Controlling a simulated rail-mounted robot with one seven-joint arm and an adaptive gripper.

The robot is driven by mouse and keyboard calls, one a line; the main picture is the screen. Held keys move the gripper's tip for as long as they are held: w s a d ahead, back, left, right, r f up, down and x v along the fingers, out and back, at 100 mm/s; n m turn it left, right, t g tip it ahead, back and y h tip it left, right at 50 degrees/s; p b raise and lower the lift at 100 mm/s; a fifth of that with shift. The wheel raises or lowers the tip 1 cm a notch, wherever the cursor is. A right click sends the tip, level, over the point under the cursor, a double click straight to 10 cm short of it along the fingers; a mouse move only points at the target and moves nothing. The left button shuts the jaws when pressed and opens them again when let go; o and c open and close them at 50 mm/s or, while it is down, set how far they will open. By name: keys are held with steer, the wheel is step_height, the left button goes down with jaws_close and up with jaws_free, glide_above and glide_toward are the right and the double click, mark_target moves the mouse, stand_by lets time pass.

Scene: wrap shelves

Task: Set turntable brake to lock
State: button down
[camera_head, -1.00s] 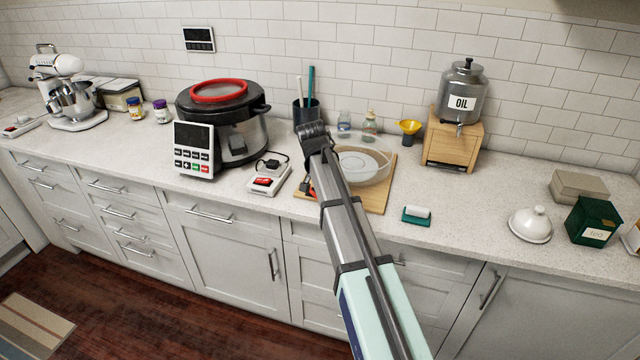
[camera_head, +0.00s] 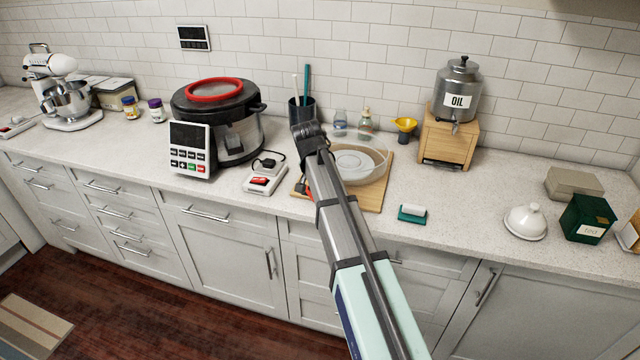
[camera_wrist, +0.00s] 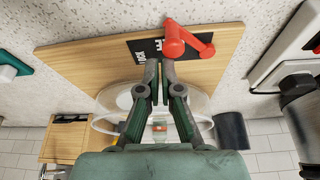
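The turntable is a wooden board (camera_head: 378,197) with a clear round dish (camera_head: 372,165) on it. It also shows in the wrist view (camera_wrist: 90,42), where the dish lies behind my fingers. A red brake lever (camera_wrist: 190,42) sits near the board's edge, beside a black label plate (camera_wrist: 143,48) whose lettering is partly covered. A little of its red shows at the board's left in the head view (camera_head: 307,191). My gripper (camera_wrist: 160,63) has its fingertips almost together, nothing seen between them, close to the lever's round hub. Whether they touch it I cannot tell. My arm hides part of the board in the head view.
A scale-like white device (camera_head: 265,180) and a large cooker (camera_head: 222,120) stand left of the board. A dark utensil cup (camera_head: 302,112) and small bottles (camera_head: 365,122) stand behind it.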

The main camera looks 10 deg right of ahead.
steer(key=p+v, duration=0.4)
steer(key=v, duration=0.5)
steer(key=shift+a+r+p, duration=0.15)
steer(key=shift+a+p, duration=0.15)
steer(key=shift+a, duration=0.1)
steer(key=shift+w, duration=0.15)
steer(key=s+f+n+g+y, duration=0.1)
steer(key=s+f+n, duration=0.2)
steer(key=s+f, duration=0.8)
steer(key=s+f+n+g, duration=0.15)
steer(key=s+f, duration=0.55)
steer(key=f, duration=0.8)
steer(key=s+f+g, duration=0.2)
steer(key=s+f, duration=0.7)
steer(key=s, duration=0.3)
steer(key=s+f+n+g+b, duration=0.1)
steer(key=s+f+g, duration=0.2)
steer(key=s+f, duration=0.6)
steer(key=s+f+n+g+y+b, duration=0.1)
steer(key=s+f+g, duration=0.1)
steer(key=s+f, duration=0.7)
steer(key=s, duration=0.8)
steer(key=shift+s+d, duration=0.15)
steer(key=shift+d, duration=0.2)
